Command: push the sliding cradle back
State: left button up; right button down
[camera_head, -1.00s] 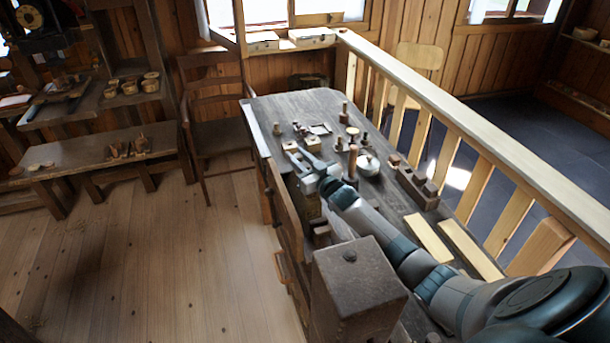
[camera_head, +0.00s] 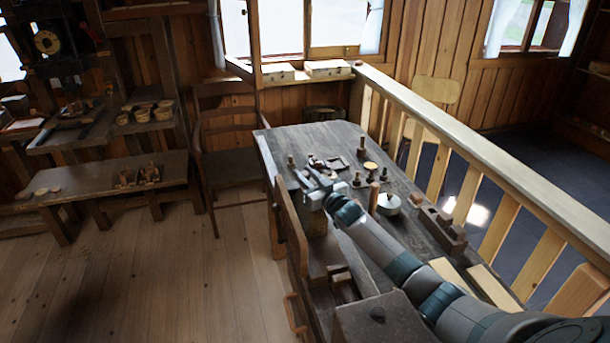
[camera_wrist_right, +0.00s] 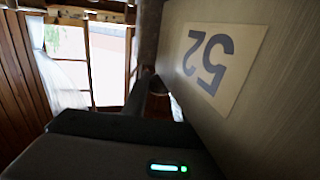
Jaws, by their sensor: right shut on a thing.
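My right gripper (camera_head: 311,181) is over the left side of the dark workbench (camera_head: 300,140), its arm coming in from the lower right. It is shut on a part that looks like the sliding cradle; the grip itself is hard to make out. A brown wooden part (camera_head: 318,224) shows just below the gripper; I cannot tell how it joins the cradle. In the right wrist view a dark finger (camera_wrist_right: 125,120) lies close beside a grey-brown surface with an upside-down label "52" (camera_wrist_right: 212,66). My left gripper is out of view.
Small turned spools and posts (camera_head: 361,147), a pale round lidded pot (camera_head: 388,203) and a long wooden block (camera_head: 442,228) stand right of the gripper. A dark box (camera_head: 385,318) is at the near end. A wooden railing (camera_head: 480,150) runs along the right.

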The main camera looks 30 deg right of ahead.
jog(key=shift+w+d+r, duration=0.1)
jog(key=shift+r, duration=0.2)
jog(key=c, duration=1.5)
grip_release()
jog(key=shift+o, duration=0.3)
jog(key=shift+w+f, duration=0.1)
jog(key=shift+f, duration=0.05)
jog(key=shift+w+f, duration=0.1)
jog(key=shift+f, duration=0.05)
jog(key=shift+s, duration=0.2)
jog(key=shift+s+f, duration=0.1)
jog(key=shift+s, duration=0.6)
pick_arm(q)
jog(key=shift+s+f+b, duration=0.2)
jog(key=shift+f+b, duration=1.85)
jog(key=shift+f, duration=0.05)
pick_arm(e)
jog(key=s, duration=1.5)
jog(key=shift+s+d, duration=0.2)
jog(key=shift+s, duration=0.1)
